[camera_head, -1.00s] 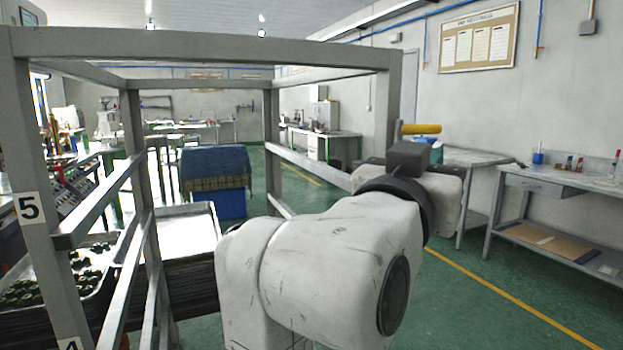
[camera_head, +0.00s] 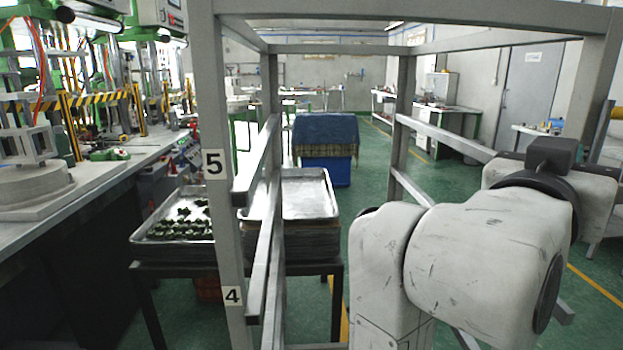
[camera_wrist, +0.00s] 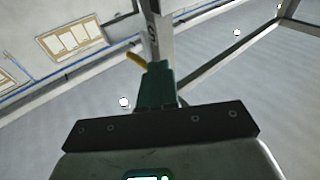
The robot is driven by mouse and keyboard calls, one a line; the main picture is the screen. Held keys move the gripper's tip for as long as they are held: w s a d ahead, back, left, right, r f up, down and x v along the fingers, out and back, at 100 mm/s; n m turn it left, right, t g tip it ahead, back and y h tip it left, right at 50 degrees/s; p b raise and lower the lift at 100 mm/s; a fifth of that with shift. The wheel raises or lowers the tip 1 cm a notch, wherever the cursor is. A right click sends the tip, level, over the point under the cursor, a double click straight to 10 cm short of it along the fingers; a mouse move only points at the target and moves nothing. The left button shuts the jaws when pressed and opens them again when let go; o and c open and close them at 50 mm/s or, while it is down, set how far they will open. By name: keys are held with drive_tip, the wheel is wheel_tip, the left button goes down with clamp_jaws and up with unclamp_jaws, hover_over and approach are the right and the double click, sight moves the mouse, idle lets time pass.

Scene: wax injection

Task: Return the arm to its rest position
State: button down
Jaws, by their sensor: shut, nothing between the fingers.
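My arm (camera_head: 470,250) is white and scuffed, folded in front of me in the right half of the head view. Its upper part stands close to the bars of the grey metal frame (camera_head: 215,110); I cannot tell the exact gap. In the wrist view, my gripper (camera_wrist: 155,72) shows as a narrow teal-green part beyond a dark bolted bar, with a yellow piece at its left side. It is shut and holds nothing.
The frame bears the labels 5 and 4. Behind it, a tray of dark green pieces (camera_head: 180,228) and a stack of trays (camera_head: 305,200) sit on a dark stand. A machine bench (camera_head: 100,170) is at left. A blue bin (camera_head: 327,168) stands behind. Green floor lies open between.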

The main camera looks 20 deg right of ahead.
drive_tip(key=w+f+n+t+y+p, duration=0.1)
drive_tip(key=w+f+n+y+p, duration=0.15)
drive_tip(key=f, duration=0.65)
drive_tip(key=w+f+n+y+p, duration=0.1)
drive_tip(key=f+n+y, duration=0.3)
drive_tip(key=f, duration=0.5)
drive_tip(key=w+f+n+t+y+p, duration=0.15)
drive_tip(key=f+n+y, duration=0.25)
drive_tip(key=f, duration=0.5)
drive_tip(key=s+a+f+n+g+y+p, duration=0.1)
drive_tip(key=s+a+f+g+y, duration=0.2)
drive_tip(key=s+f, duration=0.6)
drive_tip(key=s+a+f+n+g+y+p, duration=0.2)
drive_tip(key=s+a+f+g+y, duration=0.2)
drive_tip(key=s+a+f, duration=0.3)
drive_tip(key=s+f+y, duration=0.1)
drive_tip(key=s+f, duration=0.2)
drive_tip(key=f, duration=0.2)
drive_tip(key=shift+a+f, duration=0.3)
drive_tip(key=shift+a, duration=0.05)
drive_tip(key=shift+d, duration=0.1)
